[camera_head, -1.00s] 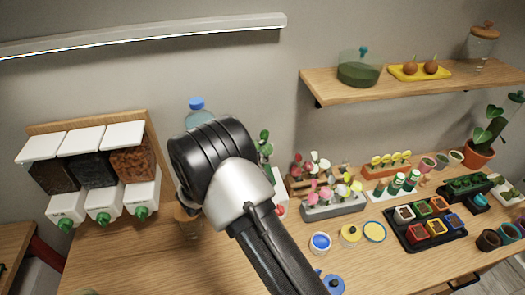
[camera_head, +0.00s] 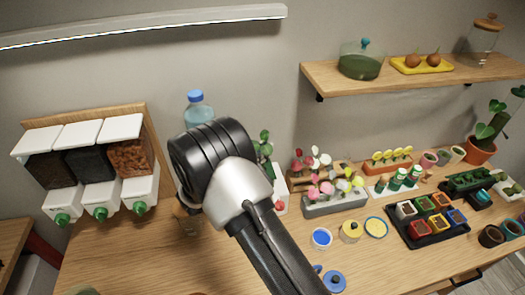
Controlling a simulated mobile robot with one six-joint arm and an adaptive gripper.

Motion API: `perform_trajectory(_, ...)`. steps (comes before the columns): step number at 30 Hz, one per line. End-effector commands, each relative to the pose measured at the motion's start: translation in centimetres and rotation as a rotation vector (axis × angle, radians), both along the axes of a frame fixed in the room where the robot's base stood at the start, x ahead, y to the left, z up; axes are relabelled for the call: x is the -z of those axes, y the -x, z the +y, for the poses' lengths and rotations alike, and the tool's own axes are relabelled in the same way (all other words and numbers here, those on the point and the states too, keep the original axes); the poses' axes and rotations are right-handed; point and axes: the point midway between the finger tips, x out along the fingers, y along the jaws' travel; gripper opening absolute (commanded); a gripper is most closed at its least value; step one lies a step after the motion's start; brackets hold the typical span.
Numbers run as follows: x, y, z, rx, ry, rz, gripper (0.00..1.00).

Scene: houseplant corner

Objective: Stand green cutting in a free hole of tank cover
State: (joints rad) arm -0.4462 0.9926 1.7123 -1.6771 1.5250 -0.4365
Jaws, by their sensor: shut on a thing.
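My arm's dark wrist (camera_head: 215,160) fills the middle of the view, and my gripper's fingers are hidden behind it. Whatever they hold is hidden too. Green leaves (camera_head: 264,146) show just right of the wrist, above a partly covered white box (camera_head: 280,188). I cannot tell whether these leaves are the green cutting or whether the box is the tank. No holes of a tank cover can be made out.
A blue-capped bottle (camera_head: 198,107) stands behind the wrist. Three dispensers (camera_head: 90,165) stand left. Flower racks (camera_head: 335,205), a tray of coloured pots (camera_head: 432,218) and round lids (camera_head: 350,231) crowd the right of the table (camera_head: 215,262). Its front left is mostly clear. A shelf (camera_head: 410,85) hangs above.

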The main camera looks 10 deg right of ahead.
Motion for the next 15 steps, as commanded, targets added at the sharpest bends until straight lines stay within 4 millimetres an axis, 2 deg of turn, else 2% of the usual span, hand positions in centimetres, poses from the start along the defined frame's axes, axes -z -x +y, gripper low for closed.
perform_trajectory(15,0.86,-0.01,0.00,0.000,0.000,0.000,0.02)
